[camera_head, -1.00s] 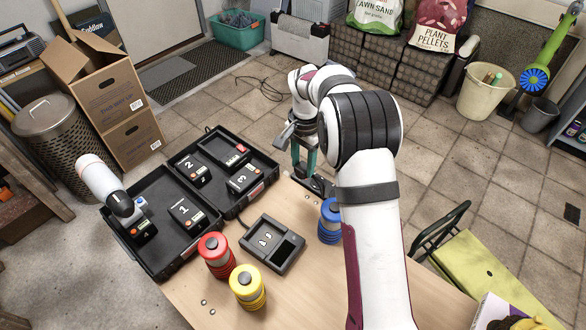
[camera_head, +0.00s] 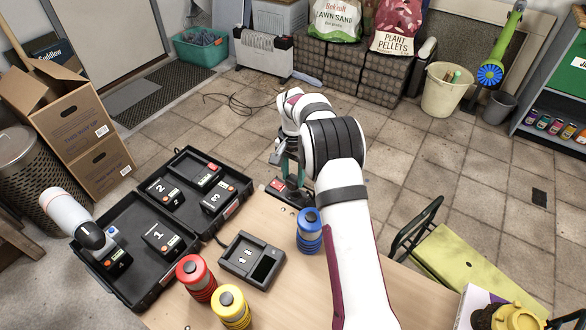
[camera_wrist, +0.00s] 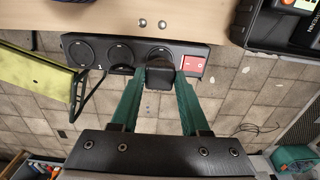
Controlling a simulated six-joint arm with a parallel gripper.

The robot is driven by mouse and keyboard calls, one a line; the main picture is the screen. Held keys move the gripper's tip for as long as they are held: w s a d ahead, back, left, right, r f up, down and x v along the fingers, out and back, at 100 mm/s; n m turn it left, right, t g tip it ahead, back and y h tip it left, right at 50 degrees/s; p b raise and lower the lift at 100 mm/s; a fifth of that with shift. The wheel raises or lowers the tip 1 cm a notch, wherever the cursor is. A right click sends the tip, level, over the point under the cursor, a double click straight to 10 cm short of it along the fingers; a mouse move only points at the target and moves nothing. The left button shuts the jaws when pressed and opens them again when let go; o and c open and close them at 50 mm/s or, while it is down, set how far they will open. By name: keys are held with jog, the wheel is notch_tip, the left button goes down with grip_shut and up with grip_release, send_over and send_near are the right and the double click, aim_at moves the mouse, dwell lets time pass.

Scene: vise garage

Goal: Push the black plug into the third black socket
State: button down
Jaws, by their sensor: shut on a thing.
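The black plug (camera_wrist: 159,79) is a dark block between the green fingers of my gripper (camera_wrist: 161,73), which are shut on it. The black socket strip (camera_wrist: 205,49) lies along the table edge, with round sockets in a row and a red switch (camera_wrist: 193,66) at its right end in the wrist view. The plug lies over the lower part of the third socket from the left (camera_wrist: 158,49); how deep it sits cannot be told. In the head view my gripper (camera_head: 290,178) points down at the strip (camera_head: 297,193), and the plug is hard to make out there.
A blue ringed cylinder (camera_head: 309,232) stands on the table (camera_head: 262,214) close to my arm. A charger-like device (camera_head: 251,260), a red cylinder (camera_head: 196,278) and a yellow one (camera_head: 231,306) stand nearby. An open black case (camera_head: 152,287) with numbered blocks lies at left.

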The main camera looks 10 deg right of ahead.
aim_at(293, 178)
jog(key=shift+f, duration=1.2)
jog(key=shift+f, duration=0.6)
dwell(1.0)
jog(key=shift+c, duration=1.6)
grip_release()
notch_tip(293, 178, up, 16)
jog(key=shift+f, duration=0.1)
